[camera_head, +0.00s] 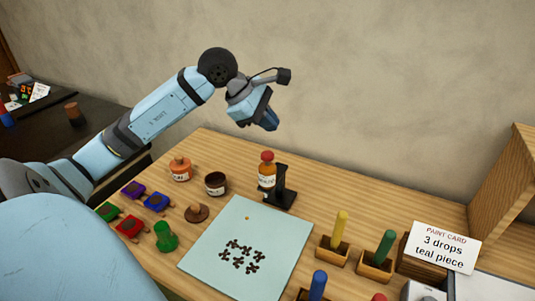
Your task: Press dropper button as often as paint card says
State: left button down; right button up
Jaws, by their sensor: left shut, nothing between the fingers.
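The paint card (446,248) stands at the right and reads "3 drops teal piece". The dropper (266,176) is an amber bottle with a pale label, upright on a black stand (287,188) near the table's back edge. Its red top (267,156) looks like the button. My left gripper (270,122) is shut and empty, pointing down above the dropper with a clear gap between them. The pale teal sheet (211,255) lies in front, with a small orange dot (247,218) and a cluster of dark shapes (242,256). My right gripper is out of view.
An orange jar (180,169) and a dark jar (215,184) stand left of the dropper. Purple, blue, red and green pieces sit at the left. Yellow (341,225) and green (384,246) sticks stand in wooden holders at the right. A wooden box (507,205) rises behind the card.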

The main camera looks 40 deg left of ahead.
pick_arm(q)
jog(key=n, duration=0.3)
jog(key=shift+r+n, duration=0.15)
jog(key=shift+n, duration=0.25)
jog(key=r+n+b, duration=0.1)
jog(key=n, duration=0.9)
jog(key=r+n+b, duration=0.1)
jog(key=n, duration=0.9)
jog(key=r+n+t+h+b, duration=0.1)
jog(key=n, duration=0.9)
jog(key=shift+s+a+r, duration=0.1)
jog(key=shift+s+r, duration=0.1)
